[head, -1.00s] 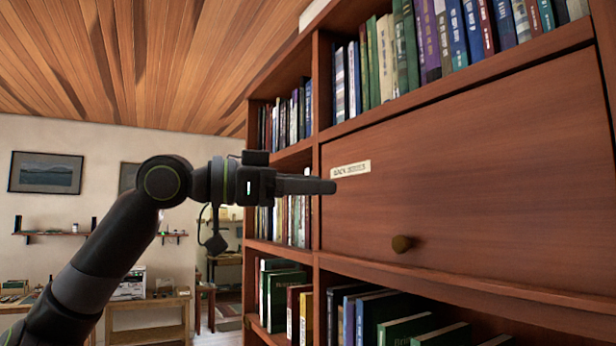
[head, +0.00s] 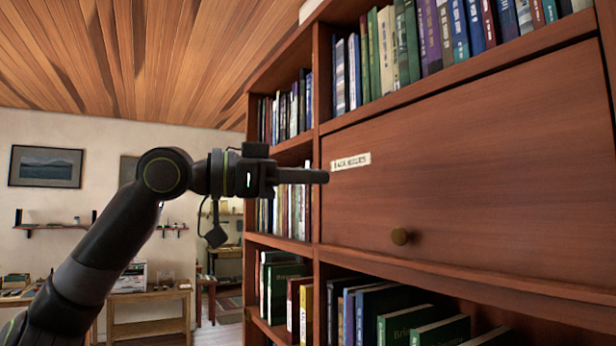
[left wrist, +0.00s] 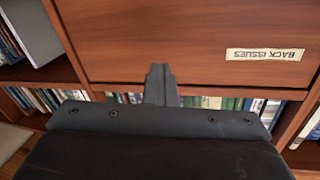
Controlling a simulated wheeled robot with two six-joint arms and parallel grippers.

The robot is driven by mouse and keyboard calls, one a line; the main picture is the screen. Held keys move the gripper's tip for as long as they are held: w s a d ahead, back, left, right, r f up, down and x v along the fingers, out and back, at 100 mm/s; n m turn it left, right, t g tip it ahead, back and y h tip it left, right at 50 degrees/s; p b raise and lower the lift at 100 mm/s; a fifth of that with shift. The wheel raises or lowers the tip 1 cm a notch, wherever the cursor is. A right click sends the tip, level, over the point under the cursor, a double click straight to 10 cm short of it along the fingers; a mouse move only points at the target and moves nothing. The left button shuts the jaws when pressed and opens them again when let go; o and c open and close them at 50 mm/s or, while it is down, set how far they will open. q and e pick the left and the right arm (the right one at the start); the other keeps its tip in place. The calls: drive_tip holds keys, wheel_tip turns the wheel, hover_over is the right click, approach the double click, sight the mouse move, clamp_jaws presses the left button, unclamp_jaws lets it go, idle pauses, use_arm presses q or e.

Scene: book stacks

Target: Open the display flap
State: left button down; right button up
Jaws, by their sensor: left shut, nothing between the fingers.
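The display flap (head: 480,170) is a flat reddish-brown wooden panel in the bookcase, and it is closed. My right gripper is not seen.
Books fill the shelf above the flap (head: 440,40), the shelf below (head: 390,315) and the narrow column to its left (head: 285,210). The bookcase's upright (head: 317,250) stands beside the flap. Tables (head: 150,310) stand far back at the left.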

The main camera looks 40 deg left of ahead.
use_arm(q)
drive_tip(key=c, duration=2.1)
unclamp_jaws()
drive_tip(key=shift+c, duration=0.2)
drive_tip(key=o, duration=1)
drive_tip(key=b+v, duration=0.7)
drive_tip(key=v, duration=1)
drive_tip(key=shift+s+a, duration=0.15)
